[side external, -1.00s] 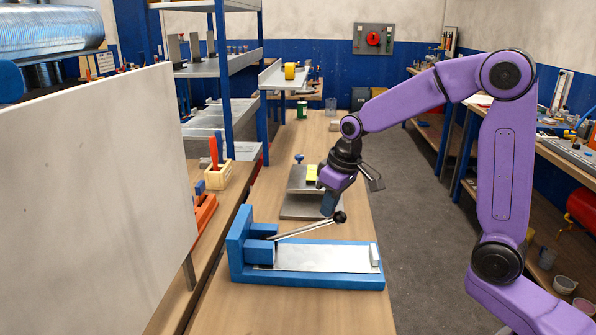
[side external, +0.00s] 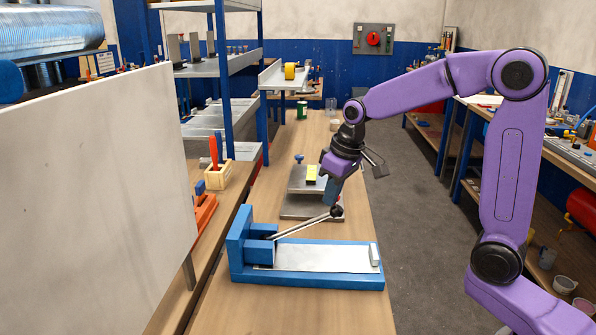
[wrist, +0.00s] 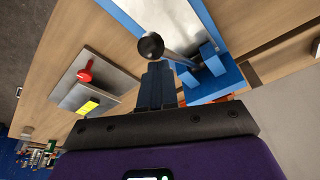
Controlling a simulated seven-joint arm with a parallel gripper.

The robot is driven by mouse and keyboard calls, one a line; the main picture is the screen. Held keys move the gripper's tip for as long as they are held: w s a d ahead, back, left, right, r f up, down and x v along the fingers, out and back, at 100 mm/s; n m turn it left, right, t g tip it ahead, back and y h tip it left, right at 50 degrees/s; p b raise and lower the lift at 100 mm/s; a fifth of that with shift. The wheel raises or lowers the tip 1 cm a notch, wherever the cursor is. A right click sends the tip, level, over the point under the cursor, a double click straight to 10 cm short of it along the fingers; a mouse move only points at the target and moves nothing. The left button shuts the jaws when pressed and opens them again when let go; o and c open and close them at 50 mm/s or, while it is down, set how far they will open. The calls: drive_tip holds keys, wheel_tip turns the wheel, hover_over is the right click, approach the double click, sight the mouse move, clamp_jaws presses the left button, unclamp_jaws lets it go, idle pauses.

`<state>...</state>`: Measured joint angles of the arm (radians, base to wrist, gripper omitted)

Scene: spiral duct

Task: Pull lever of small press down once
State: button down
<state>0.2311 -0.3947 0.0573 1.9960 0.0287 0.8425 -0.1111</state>
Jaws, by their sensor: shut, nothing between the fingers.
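The small press (side external: 310,281) is a blue frame with a pale metal plate, lying on the wooden bench. Its lever (side external: 300,228) is a metal rod with a black ball knob (side external: 336,211), sloping up to the right from the blue blocks. My gripper (side external: 330,201) is shut and empty, with its tips right by the knob. In the wrist view, the shut fingers (wrist: 158,72) point at the knob (wrist: 150,46), and the lever (wrist: 180,59) runs off to the right. I cannot tell whether the fingertips touch the knob or lever.
Behind the press, a grey metal fixture (side external: 298,206) with a yellow block (side external: 311,173) stands on the bench (side external: 225,300). A wooden box with red-handled tools (side external: 218,178) is at the left. A large pale panel (side external: 90,200) stands in the left foreground.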

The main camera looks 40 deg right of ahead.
drive_tip(key=w+a+r, duration=0.3)
drive_tip(key=r, duration=0.5)
drive_tip(key=w+a+r, duration=0.4)
drive_tip(key=r, duration=0.4)
drive_tip(key=shift+w+a+r, duration=0.2)
drive_tip(key=shift+a, duration=0.1)
idle(2.4)
idle(0.4)
drive_tip(key=s+a+f+n+g, duration=0.1)
drive_tip(key=s+a+f+n, duration=0.15)
drive_tip(key=s+f, duration=0.45)
drive_tip(key=s+a+f+n+g, duration=0.1)
drive_tip(key=s+f+n, duration=0.2)
drive_tip(key=s, duration=0.8)
drive_tip(key=s+d+f+n, duration=0.2)
drive_tip(key=s+d+f, duration=0.2)
drive_tip(key=s, duration=0.6)
drive_tip(key=s+d+f+n, duration=0.2)
drive_tip(key=s+d+f, duration=0.2)
drive_tip(key=s+f, duration=0.3)
drive_tip(key=s, duration=0.2)
drive_tip(key=shift+s+d+g, duration=0.3)
drive_tip(key=shift+s+d, duration=0.05)
drive_tip(key=shift+s, duration=0.05)
drive_tip(key=shift+r, duration=0.1)
